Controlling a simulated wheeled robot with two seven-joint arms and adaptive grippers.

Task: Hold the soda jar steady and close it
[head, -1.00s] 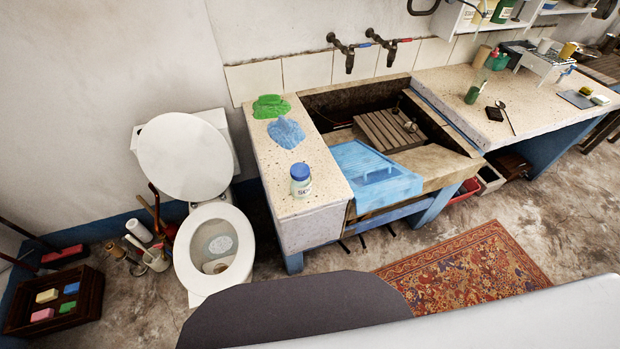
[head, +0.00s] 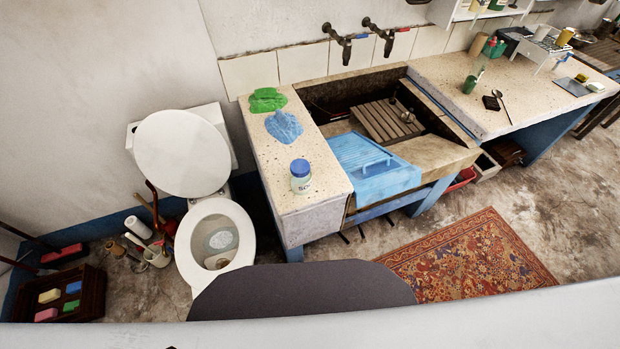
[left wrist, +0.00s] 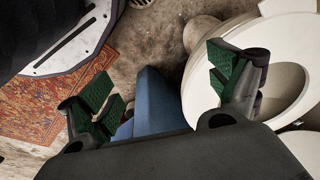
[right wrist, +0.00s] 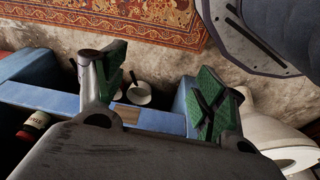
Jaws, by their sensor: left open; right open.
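The soda jar (head: 300,178) stands upright on the left stone ledge (head: 322,207) of the washtrough, near its front end. It is a clear jar with a label, whitish contents and a blue lid on top. I cannot tell how tightly the lid sits. Neither gripper shows in the head view. My left gripper (left wrist: 165,88) is open and empty in the left wrist view, above the floor and toilet. My right gripper (right wrist: 160,95) is open and empty in the right wrist view, over a blue wooden frame. The jar shows in neither wrist view.
A blue cloth (head: 283,127) and a green cloth (head: 267,100) lie behind the jar. A blue washboard (head: 372,170) leans in the trough to its right. The toilet (head: 215,245) stands left of the ledge. A patterned rug (head: 470,258) covers floor at front right.

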